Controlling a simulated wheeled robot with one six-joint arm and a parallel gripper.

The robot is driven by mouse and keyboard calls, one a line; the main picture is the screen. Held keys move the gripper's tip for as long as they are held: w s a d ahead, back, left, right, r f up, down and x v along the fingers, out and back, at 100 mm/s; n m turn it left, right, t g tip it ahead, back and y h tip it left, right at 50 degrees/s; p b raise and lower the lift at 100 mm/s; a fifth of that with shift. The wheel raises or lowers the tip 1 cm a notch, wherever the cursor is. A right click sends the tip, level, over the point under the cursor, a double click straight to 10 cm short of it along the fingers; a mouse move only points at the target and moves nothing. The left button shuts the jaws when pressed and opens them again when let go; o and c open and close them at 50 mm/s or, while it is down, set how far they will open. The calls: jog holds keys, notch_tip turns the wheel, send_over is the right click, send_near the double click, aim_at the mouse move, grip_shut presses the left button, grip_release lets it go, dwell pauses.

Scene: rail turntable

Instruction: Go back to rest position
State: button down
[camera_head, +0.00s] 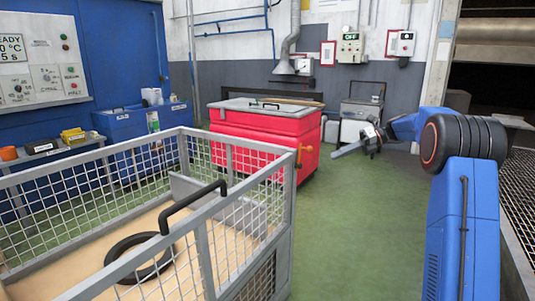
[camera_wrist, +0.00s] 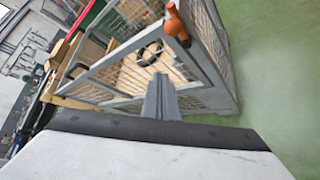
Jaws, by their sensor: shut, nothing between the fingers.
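My gripper (camera_head: 347,151) is at the end of my blue arm, right of centre in the head view. It hangs in free air in front of the red cabinet and the grey cart, pointing left. In the wrist view its fingers (camera_wrist: 161,98) are together with nothing between them. The gripper looks apart from the cage.
The mesh cage (camera_head: 209,235) fills the lower left, with a black ring (camera_head: 113,250) on its floor and a black handle on its rim. A red cabinet (camera_head: 255,145) stands behind it. Green floor (camera_head: 370,220) is clear at centre right. A grated edge (camera_head: 520,190) runs along the right.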

jog(key=s+a+n+h, duration=0.3)
jog(key=s+a+n, duration=0.25)
jog(key=s, duration=0.85)
jog(key=s+a+n+h, duration=0.4)
jog(key=s+n, duration=0.3)
jog(key=s, duration=0.6)
jog(key=s+d+f+n+t+h, duration=0.1)
jog(key=s+f+n, duration=0.3)
jog(key=s, duration=0.5)
jog(key=s+d+f+n+t+h, duration=0.1)
jog(key=s+f+n+h, duration=0.2)
jog(key=s+n, duration=0.4)
jog(key=s+d+f+n+t+h, duration=0.1)
jog(key=s+f+n, duration=0.4)
jog(key=s, duration=0.6)
jog(key=shift+s+d+f+n+h, duration=0.25)
jog(key=shift+s+d+n+h, duration=0.2)
jog(key=shift+d, duration=0.15)
